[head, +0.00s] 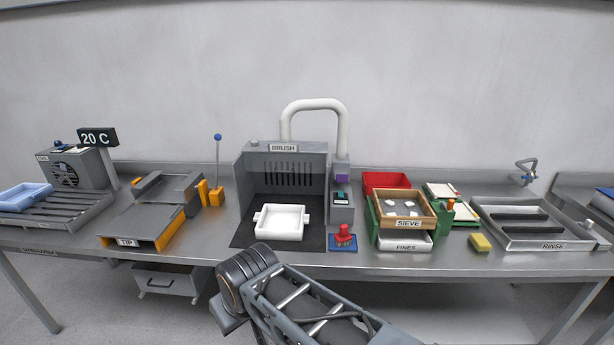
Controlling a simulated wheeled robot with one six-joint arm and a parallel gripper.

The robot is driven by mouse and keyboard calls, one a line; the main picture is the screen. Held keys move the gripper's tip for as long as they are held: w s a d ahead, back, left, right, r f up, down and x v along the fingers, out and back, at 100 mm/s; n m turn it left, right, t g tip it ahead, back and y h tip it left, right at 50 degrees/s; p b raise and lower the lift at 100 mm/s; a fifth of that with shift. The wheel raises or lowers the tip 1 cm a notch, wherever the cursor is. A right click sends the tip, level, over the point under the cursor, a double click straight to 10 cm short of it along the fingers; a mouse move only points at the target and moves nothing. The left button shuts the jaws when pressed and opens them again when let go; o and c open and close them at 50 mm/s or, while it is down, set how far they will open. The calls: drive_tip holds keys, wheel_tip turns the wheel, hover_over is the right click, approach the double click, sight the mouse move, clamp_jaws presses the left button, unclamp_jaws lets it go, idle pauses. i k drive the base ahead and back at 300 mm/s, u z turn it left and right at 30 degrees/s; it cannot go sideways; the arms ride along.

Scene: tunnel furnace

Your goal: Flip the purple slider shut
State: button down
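The purple slider (342,178) is a small block on the grey column at the right side of the BRUSH booth (285,152). It sits below the end of a white bent pipe (343,138) and above a grey box (341,207) with a teal part on its front. The slider is too small to tell its exact position. My arm shows in the lower middle of the head view, in front of the bench and well below the slider. My gripper is not in view.
A white tray (279,223) stands in the booth on a dark mat (246,236). A red brush (344,236) stands on a blue pad right of it. The SIEVE box (407,223) and a yellow sponge (480,243) are farther right. An orange-based lever (217,170) stands left.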

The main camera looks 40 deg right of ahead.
sight(343, 178)
drive_tip(key=z, duration=0.1)
drive_tip(key=i, duration=0.8)
drive_tip(key=z, duration=0.85)
drive_tip(key=i, duration=0.35)
drive_tip(key=z, duration=0.35)
